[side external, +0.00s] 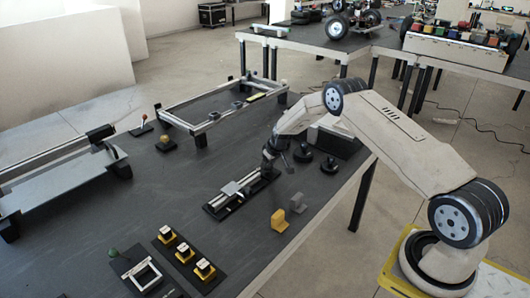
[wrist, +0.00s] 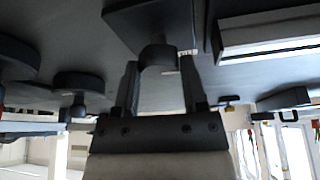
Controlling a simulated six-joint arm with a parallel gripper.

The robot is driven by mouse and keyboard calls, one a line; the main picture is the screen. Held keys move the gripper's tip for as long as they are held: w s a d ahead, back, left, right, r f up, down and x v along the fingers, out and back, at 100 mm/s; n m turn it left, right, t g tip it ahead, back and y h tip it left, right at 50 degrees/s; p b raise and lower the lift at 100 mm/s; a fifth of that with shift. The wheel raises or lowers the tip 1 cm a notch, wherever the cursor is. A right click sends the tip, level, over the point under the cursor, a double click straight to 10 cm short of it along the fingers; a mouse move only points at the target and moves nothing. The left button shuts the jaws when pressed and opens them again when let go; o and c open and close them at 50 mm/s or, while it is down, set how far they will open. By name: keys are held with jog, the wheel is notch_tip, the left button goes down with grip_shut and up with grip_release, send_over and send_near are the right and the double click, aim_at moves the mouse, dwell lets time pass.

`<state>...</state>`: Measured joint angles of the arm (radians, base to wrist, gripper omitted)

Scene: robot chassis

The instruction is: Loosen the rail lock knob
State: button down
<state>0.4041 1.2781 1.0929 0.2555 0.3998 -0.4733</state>
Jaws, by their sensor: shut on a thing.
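The rail (side external: 222,203), with a pale carriage (side external: 232,188) on it, lies on the dark table near the middle of the side view. My gripper (side external: 267,171) points down at the rail's far right end. In the wrist view, my gripper (wrist: 160,62) is shut on a dark round knob (wrist: 158,52), with one finger on each side of it. The knob meets a dark block (wrist: 150,18). The pale rail (wrist: 265,35) shows beside it at the upper right. In the side view the knob is hidden by my gripper.
Two black round-based pieces (side external: 303,154) (side external: 328,167) stand close to the right of my gripper. A grey block (side external: 297,203) and a yellow-tan block (side external: 279,220) stand nearer the front edge. A rectangular frame (side external: 205,121) lies behind.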

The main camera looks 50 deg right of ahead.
jog(key=n+y, duration=0.1)
jog(key=n, duration=0.2)
jog(key=n+y, duration=0.1)
jog(key=n, duration=0.2)
jog(key=shift+s+d+f+n+g+y, duration=0.1)
jog(key=shift+d+n+g+y, duration=0.05)
jog(key=shift+n+g+y, duration=0.2)
jog(key=n+y, duration=0.1)
jog(key=n, duration=0.2)
jog(key=shift+n+g, duration=0.35)
jog(key=shift+n+g+y, duration=0.25)
jog(key=shift+n+g, duration=0.15)
jog(key=shift+n, duration=0.8)
jog(key=shift+d+n+g, duration=0.1)
jog(key=shift+n+g, duration=0.2)
jog(key=shift+n, duration=0.5)
jog(key=shift+c, duration=0.7)
grip_release()
